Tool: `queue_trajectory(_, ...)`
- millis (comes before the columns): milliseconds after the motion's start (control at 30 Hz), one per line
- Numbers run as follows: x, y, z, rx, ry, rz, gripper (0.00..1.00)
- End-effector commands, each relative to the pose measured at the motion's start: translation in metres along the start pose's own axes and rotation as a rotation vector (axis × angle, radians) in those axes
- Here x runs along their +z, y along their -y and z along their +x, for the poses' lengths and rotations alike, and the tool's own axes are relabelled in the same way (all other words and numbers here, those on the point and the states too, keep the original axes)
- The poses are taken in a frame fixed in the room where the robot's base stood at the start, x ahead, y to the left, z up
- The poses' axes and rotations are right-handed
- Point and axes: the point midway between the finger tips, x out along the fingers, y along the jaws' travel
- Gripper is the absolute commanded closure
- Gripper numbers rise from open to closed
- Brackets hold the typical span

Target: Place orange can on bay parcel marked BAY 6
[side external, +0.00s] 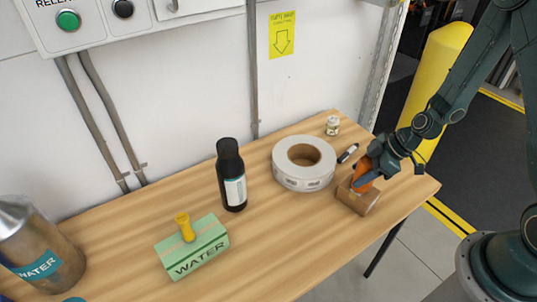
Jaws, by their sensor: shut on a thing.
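No BAY 6 marking is readable on this parcel from here. A green parcel (192,247) marked WATER lies farther left, with a yellow object (185,226) standing on it.
A black bottle (231,175) stands mid-table. A metal WATER container (38,248) is far left. The table's right edge (425,192) is near.

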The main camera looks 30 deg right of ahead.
Motion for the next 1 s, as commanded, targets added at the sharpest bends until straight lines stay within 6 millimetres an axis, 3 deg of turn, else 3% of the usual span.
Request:
queue_trajectory(467, 0.0022, -0.0003, 0.0039, 0.001, -0.001, 0.000, 0.81)
queue_trajectory(500, 0.0027, -0.0003, 0.0044, 0.001, 0.000, 0.000, 0.49)
queue_trajectory(600, 0.0025, -0.0003, 0.0041, 0.001, -0.001, -0.001, 0.29)
queue_trajectory(1000, 0.0018, -0.0002, 0.0030, 0.001, 0.000, -0.001, 0.29)
